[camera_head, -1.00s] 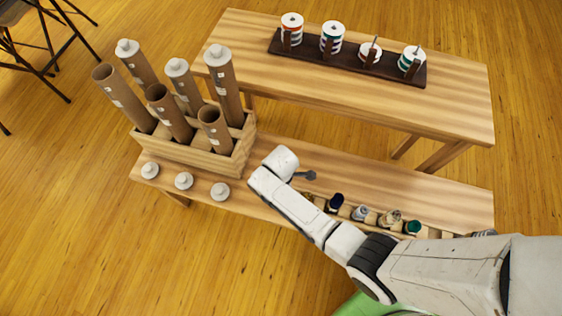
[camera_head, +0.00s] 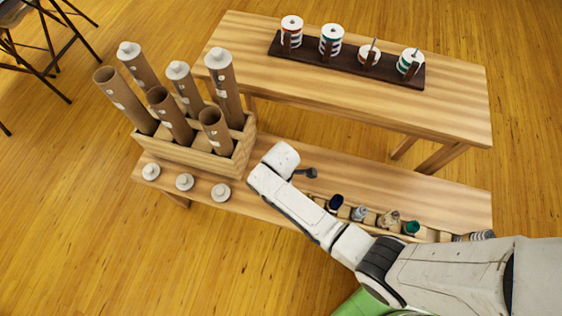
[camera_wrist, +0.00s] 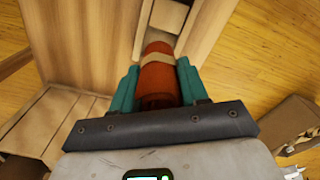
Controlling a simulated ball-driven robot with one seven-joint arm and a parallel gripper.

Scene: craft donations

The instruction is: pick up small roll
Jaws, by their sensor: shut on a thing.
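In the wrist view, my gripper (camera_wrist: 157,84) has its teal fingers on both sides of a small orange-red roll (camera_wrist: 157,75) with a tan band, and is shut on it. The roll's near end is hidden behind the gripper's body. In the head view, my arm covers the gripper and this roll. Other small rolls stand in a row of wooden slots right of my wrist: a dark blue one (camera_head: 336,202), a grey one (camera_head: 359,213), a beige one (camera_head: 389,219) and a teal one (camera_head: 411,227).
A wooden crate (camera_head: 190,155) with several tall cardboard tubes stands at the left of the low bench (camera_head: 290,165). White caps (camera_head: 220,192) lie before it. A higher table (camera_head: 350,85) behind holds a dark rack (camera_head: 345,65) of ribbon spools.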

